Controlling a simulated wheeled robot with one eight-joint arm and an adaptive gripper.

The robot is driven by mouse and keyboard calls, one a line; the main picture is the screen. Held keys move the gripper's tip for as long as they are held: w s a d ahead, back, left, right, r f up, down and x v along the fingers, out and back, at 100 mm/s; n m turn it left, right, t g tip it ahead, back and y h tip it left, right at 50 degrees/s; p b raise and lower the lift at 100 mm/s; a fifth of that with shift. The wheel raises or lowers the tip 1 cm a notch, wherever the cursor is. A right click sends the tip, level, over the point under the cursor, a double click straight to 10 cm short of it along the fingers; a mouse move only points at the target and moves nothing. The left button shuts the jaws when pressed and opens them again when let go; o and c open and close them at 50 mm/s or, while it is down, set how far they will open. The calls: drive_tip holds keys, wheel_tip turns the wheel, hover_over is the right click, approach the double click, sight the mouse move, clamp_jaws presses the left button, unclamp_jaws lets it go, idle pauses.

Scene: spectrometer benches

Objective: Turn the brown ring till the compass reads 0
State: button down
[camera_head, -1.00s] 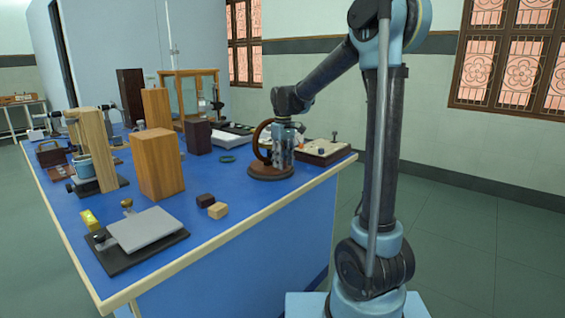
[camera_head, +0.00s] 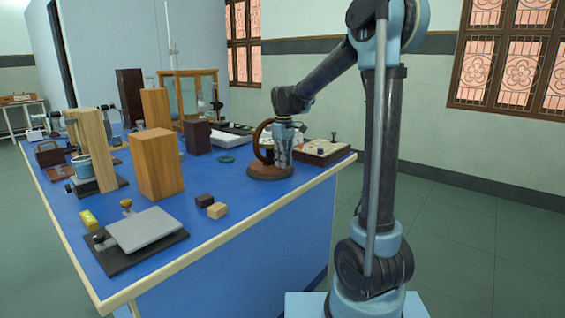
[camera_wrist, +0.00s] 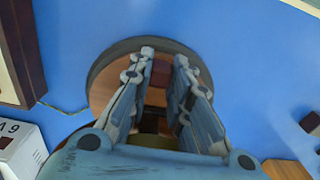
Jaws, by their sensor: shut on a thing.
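The brown ring (camera_head: 257,141) stands upright on a round wooden base (camera_head: 270,174) near the right end of the blue bench in the head view. My gripper (camera_head: 283,160) points down at the ring's right side. In the wrist view my gripper (camera_wrist: 163,58) has its two fingers on either side of a reddish-brown piece (camera_wrist: 161,72), which looks like part of the ring, and is shut on it. The round base (camera_wrist: 102,88) shows beneath the fingers. The compass face and its reading cannot be made out; my gripper hides much of the instrument.
A tall wooden block (camera_head: 156,164) stands further left. The bench's front edge (camera_head: 240,229) is near the base.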

drive_tip(key=c, duration=1.5)
unclamp_jaws()
drive_tip(key=shift+w, duration=0.15)
drive_tip(key=shift+r, duration=0.15)
wheel_tip(320, 180, up, 12)
drive_tip(key=shift+w+f, duration=0.1)
drive_tip(key=shift+f, duration=0.1)
